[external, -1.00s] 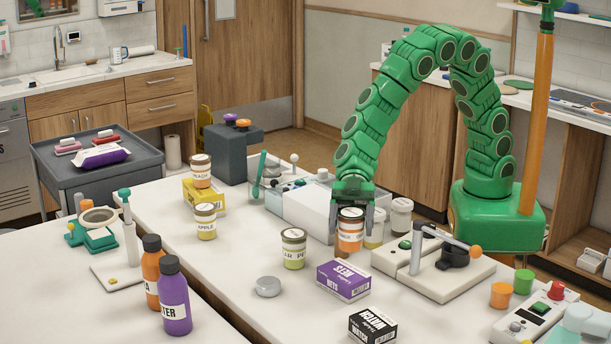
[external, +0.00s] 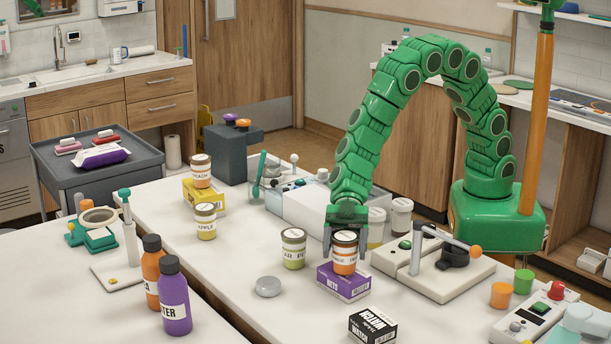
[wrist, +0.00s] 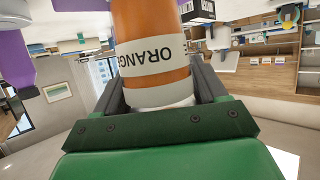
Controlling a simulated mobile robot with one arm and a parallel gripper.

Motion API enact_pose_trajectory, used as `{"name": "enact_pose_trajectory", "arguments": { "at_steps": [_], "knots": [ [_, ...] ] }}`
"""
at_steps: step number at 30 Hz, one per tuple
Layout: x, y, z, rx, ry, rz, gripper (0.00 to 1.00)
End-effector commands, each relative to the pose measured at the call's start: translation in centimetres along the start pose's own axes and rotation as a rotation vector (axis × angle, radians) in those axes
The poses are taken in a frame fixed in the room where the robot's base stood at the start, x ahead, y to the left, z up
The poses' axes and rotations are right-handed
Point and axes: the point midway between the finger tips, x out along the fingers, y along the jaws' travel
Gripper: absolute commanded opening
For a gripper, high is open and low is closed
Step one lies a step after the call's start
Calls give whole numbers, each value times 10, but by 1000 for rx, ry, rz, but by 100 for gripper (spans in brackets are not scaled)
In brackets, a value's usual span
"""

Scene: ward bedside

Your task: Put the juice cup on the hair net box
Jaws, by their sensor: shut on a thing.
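The juice cup (external: 344,259) is an orange jar with a white band and dark lid. In the wrist view its label reads "ORANG" upside down on the cup (wrist: 155,65). The hair net box (external: 343,284) is purple and white, lettered "NETS", and lies flat on the table. My gripper (external: 345,246) points down and is shut on the upper part of the cup. The cup is upright, with its base at the top of the box, hiding part of it. I cannot tell whether it touches or hovers just above.
A pear jar (external: 293,249) stands close to the left of my gripper. A black-and-white box (external: 372,326) lies in front. A grey disc (external: 268,287) lies left of the net box. A lever device (external: 432,265) stands to the right.

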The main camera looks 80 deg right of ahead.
Motion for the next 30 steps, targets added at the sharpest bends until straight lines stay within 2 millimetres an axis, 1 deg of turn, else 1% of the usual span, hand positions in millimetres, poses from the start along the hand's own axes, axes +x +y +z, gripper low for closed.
{"name": "enact_pose_trajectory", "arguments": {
  "at_steps": [5, 6, 10, 11, 18, 22, 26, 30],
  "knots": [
    [1, 0, 2, 1, 0, 0, 34],
    [1, 0, 3, 0, 0, 0, 74],
    [1, 0, 2, 0, 0, 0, 94],
    [1, 0, 2, 0, 0, 0, 97],
    [1, 0, 2, 0, 0, 0, 97],
    [-1, 0, -1, -1, 0, 0, 97],
    [-13, 1, 0, -1, -1, 1, 97],
    [-33, 1, 0, -1, -3, 4, 97]
  ]
}}
